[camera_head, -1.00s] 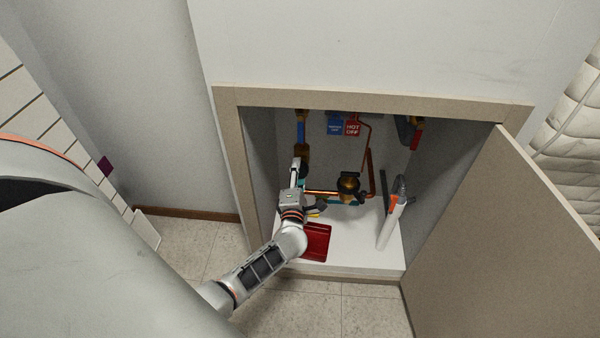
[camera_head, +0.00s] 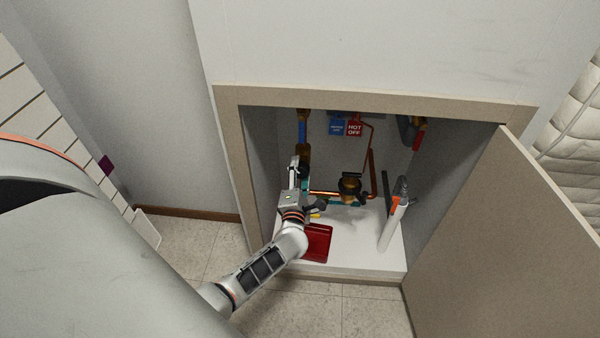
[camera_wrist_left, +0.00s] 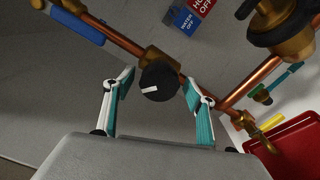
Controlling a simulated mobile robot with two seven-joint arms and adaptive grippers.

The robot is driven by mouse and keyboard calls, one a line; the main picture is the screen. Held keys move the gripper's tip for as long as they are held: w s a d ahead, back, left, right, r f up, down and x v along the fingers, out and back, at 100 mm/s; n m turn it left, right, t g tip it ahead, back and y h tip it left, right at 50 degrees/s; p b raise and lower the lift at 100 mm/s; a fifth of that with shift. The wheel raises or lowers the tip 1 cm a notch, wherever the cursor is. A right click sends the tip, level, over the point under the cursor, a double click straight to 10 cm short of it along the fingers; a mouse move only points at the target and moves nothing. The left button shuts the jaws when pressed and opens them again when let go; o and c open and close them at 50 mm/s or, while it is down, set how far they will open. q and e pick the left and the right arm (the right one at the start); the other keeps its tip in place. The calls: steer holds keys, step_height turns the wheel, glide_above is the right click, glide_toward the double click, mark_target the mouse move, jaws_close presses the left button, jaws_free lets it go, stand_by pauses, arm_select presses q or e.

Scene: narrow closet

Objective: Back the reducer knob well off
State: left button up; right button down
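The reducer knob (camera_wrist_left: 158,82) is a round black knob with a white mark, on a brass body in the copper pipe run. In the left wrist view it sits ahead of and between the fingertips of my left gripper (camera_wrist_left: 159,82). The fingers are spread with teal inner pads, one on each side of the knob. A gap seems to show on both sides, though depth is hard to judge. In the head view my left gripper (camera_head: 300,170) reaches into the left side of the cabinet and hides the knob. My right gripper is not in view.
A larger brass valve (camera_head: 349,187) stands right of the gripper. Blue and red tags (camera_head: 354,128) hang at the back. A red tray (camera_head: 317,243) lies on the cabinet floor. A white and orange tube (camera_head: 393,223) leans at right; the open door (camera_head: 500,240) is beyond.

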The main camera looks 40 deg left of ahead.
arm_select(q)
steer(key=v, duration=1.2)
stand_by(0.5)
